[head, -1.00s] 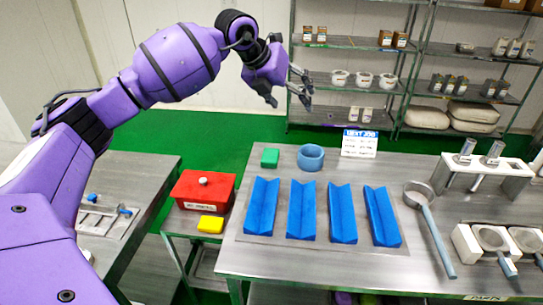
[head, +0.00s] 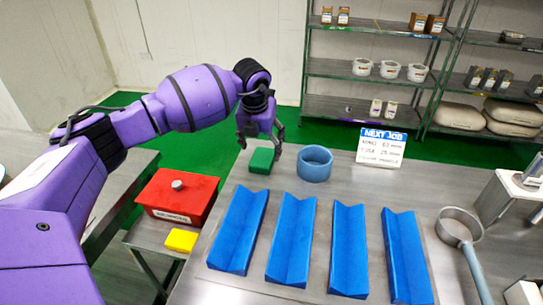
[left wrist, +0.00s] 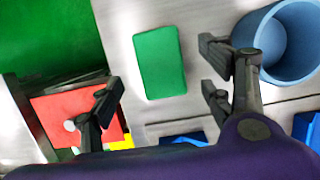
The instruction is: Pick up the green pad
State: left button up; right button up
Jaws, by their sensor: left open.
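The green pad (head: 261,161) is a small block lying flat on the steel table, at its far left corner in the head view. My left gripper (head: 261,146) is just above and behind it in that view. In the left wrist view the green pad (left wrist: 160,62) lies ahead of the fingers, in the gap between them. The left gripper (left wrist: 165,98) is open and empty, its fingers wide apart. My right gripper is not seen.
A blue ring (head: 315,163) stands close to the right of the pad. Several blue V-shaped troughs (head: 292,240) lie nearer. A red box (head: 177,195) and a yellow pad (head: 181,240) sit on a lower side stand. A NEXT JOB sign (head: 381,147) stands behind.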

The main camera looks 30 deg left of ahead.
aim_at(262, 157)
pick_arm(q)
jog(key=shift+f, duration=0.45)
jog(key=x, duration=0.4)
jog(key=shift+s+f, duration=0.1)
jog(key=c, duration=1)
